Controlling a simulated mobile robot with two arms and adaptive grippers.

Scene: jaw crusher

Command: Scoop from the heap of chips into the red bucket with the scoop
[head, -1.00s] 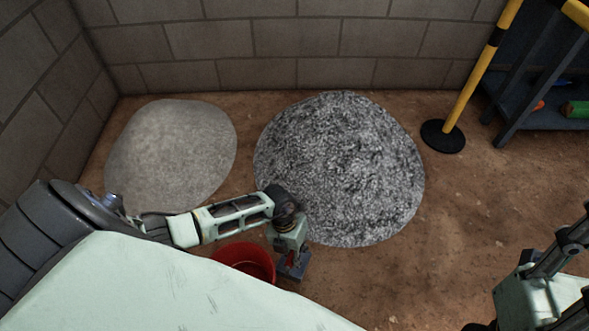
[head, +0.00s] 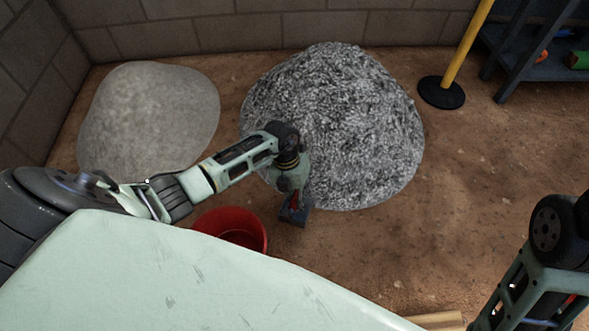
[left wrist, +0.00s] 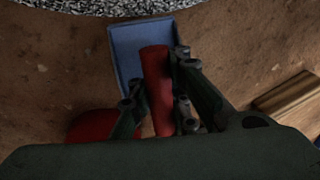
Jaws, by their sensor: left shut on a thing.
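The heap of chips (head: 350,120) is a grey, speckled mound on the dirt floor, in the middle of the head view. The red bucket (head: 232,228) stands in front of it, lower left, partly hidden by my own body. The scoop has a blue-grey pan (head: 294,215) and a red handle (left wrist: 157,90). My left gripper (left wrist: 160,105) is shut on the red handle, with the pan pointing toward the heap's near edge. In the head view the scoop hangs just right of the bucket. My right arm shows at the lower right; its fingertips are not visible.
A smooth, paler heap (head: 150,115) lies left of the chips. A yellow post on a black base (head: 441,93) and a dark shelf (head: 530,60) stand at the back right. A wooden piece (head: 437,320) lies at the bottom. Floor right of the heap is clear.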

